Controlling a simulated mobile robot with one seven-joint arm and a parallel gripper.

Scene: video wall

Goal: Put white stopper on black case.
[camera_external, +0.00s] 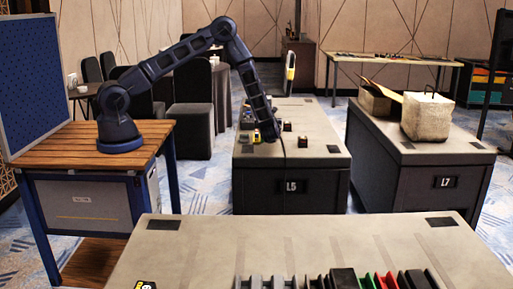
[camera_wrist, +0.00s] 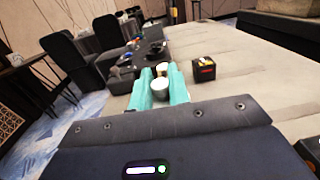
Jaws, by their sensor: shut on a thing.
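My gripper (camera_wrist: 160,88) has teal fingers, shut on a small white rounded piece (camera_wrist: 160,87), which looks like the white stopper. The fingers hide its sides, and I cannot tell its height above the table. A small black box (camera_wrist: 204,69) with a red mark and pale items on top stands right of and beyond the fingers; it may be the black case. A small dark box (camera_external: 303,141) also shows right of my arm's end in the external view. There my arm reaches down to the table marked L5 (camera_external: 318,190), and the fingertips are not clear.
Several dark items (camera_wrist: 150,50) stand beyond the fingers along the table's left side. A small yellow item (camera_external: 257,135) is beside my arm's end. Another dark box (camera_wrist: 309,150) is cut off at the right edge. The table's right side is mostly bare.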

